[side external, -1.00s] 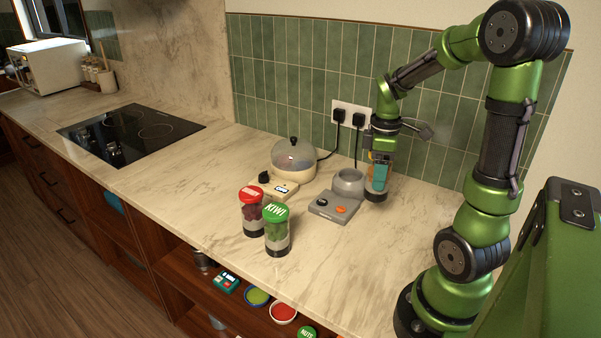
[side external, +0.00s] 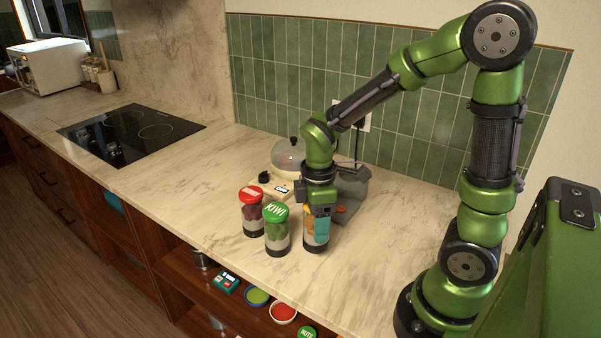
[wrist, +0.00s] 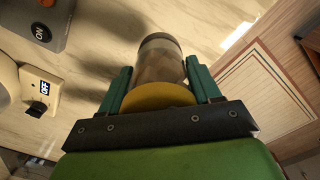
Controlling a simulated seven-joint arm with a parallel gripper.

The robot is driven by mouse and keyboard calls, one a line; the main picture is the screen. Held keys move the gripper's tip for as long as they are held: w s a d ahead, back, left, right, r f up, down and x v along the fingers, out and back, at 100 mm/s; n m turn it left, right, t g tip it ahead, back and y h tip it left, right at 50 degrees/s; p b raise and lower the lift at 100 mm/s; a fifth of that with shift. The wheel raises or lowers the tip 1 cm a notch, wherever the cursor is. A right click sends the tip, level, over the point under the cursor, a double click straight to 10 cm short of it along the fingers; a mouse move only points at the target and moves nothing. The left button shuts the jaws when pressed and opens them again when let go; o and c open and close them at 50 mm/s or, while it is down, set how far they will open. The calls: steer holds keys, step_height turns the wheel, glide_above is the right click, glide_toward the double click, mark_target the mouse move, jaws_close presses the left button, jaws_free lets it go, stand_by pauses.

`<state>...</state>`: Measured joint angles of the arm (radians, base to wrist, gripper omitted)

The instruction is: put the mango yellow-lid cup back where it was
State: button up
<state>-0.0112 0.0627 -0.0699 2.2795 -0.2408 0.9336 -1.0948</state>
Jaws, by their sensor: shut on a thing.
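The mango cup (side external: 315,240) is upright at the right of the kiwi cup, with a dark base and orange contents. My gripper (side external: 319,213) points down and is shut on it near the top, its teal fingers on either side. In the wrist view the yellow lid (wrist: 158,97) and the clear body (wrist: 160,62) show between the fingers (wrist: 160,90). In the side view the gripper hides the lid. The cup's base is at or just above the counter; I cannot tell whether it touches.
The green-lid kiwi cup (side external: 277,232) stands close left, with the red-lid cup (side external: 251,212) behind it. A domed steamer (side external: 287,158) and a grey blender base (side external: 352,190) are behind my gripper. The counter (side external: 390,225) is clear to the right.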

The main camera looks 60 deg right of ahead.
steer(key=shift+f, duration=2.5)
steer(key=o, duration=1.4)
steer(key=shift+f, duration=0.15)
steer(key=shift+o, duration=0.2)
step_height(320, 180, up, 12)
steer(key=shift+f, duration=0.1)
steer(key=shift+r, duration=0.4)
steer(key=s+a+r+m+t+y, duration=0.2)
steer(key=s+a+r+m+t, duration=0.3)
steer(key=m, duration=0.8)
steer(key=shift+r+t, duration=1.1)
steer(key=shift+r, duration=0.15)
